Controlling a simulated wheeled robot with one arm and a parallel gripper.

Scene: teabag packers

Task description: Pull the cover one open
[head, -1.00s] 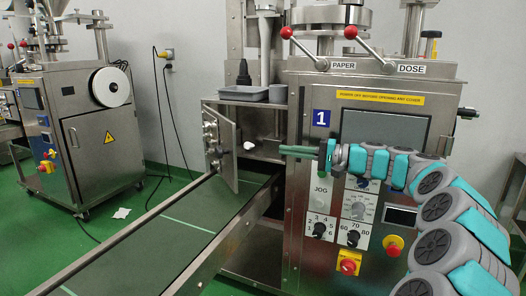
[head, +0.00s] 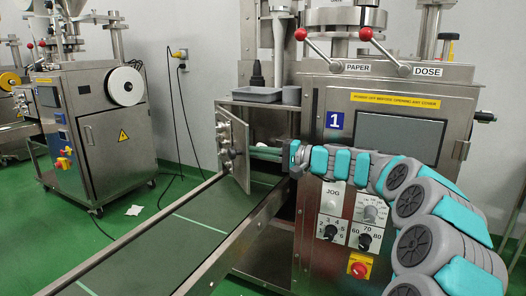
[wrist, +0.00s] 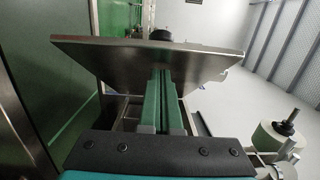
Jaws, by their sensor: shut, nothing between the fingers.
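Cover one, a small steel door (head: 235,158) with knobs on its left face, stands ajar at the left side of the machine marked 1. It also shows in the wrist view as a wide steel panel (wrist: 110,60) across the upper middle. My gripper (head: 256,152) is shut and empty, its green fingers pointing left in the gap behind the door. In the wrist view the fingers (wrist: 163,82) reach the panel; I cannot tell whether they touch it. The fingers hide part of the opening behind the door.
A green conveyor (head: 165,240) with steel rails runs below the door toward the front left. A grey tray (head: 252,95) sits above the opening. The machine's control panel (head: 345,215) lies below my arm. Another machine (head: 95,130) stands at the back left, with green floor between.

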